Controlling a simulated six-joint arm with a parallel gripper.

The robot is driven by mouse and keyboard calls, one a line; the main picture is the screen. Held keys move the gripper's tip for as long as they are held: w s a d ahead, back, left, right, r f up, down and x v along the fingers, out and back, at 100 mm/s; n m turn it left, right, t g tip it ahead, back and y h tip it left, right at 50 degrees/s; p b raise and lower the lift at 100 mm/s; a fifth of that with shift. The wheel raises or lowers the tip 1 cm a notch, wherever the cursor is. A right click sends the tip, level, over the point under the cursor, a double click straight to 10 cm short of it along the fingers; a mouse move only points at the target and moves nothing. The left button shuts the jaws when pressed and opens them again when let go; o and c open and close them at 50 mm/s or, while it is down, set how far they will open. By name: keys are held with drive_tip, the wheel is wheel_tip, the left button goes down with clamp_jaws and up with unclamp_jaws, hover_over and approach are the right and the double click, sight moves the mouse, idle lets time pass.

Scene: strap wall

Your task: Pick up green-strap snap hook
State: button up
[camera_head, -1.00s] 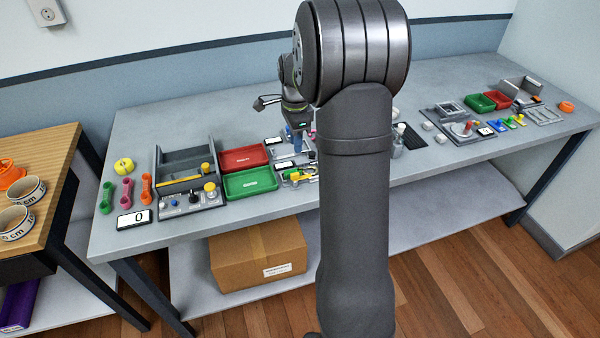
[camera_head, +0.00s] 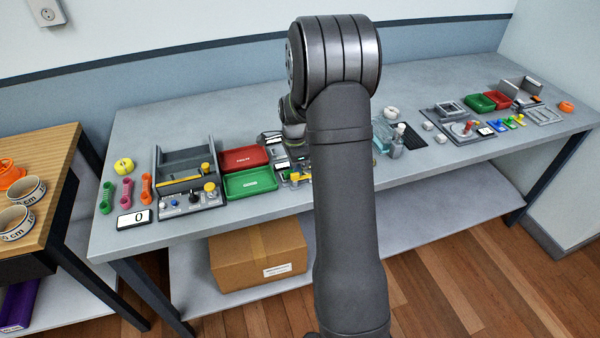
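I cannot make out a snap hook with a green strap for certain. A small green piece (camera_head: 520,119) lies at the right of the workbench, beside a yellow piece (camera_head: 509,123) and a blue piece (camera_head: 497,126); they are too small to identify. A green double-ended piece (camera_head: 107,197) lies at the far left beside a pink one (camera_head: 127,192). My gripper (camera_head: 301,162) is low over the middle of the bench, just right of the green tray (camera_head: 250,183). My arm covers most of it, so its fingers and anything between them are hidden.
A red tray (camera_head: 244,159) stands behind the green tray. A grey open box (camera_head: 185,160) and a control panel with knobs (camera_head: 192,203) stand left of them. The bench's back strip is mostly clear.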

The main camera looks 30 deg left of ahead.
clamp_jaws()
drive_tip(key=shift+r, duration=0.15)
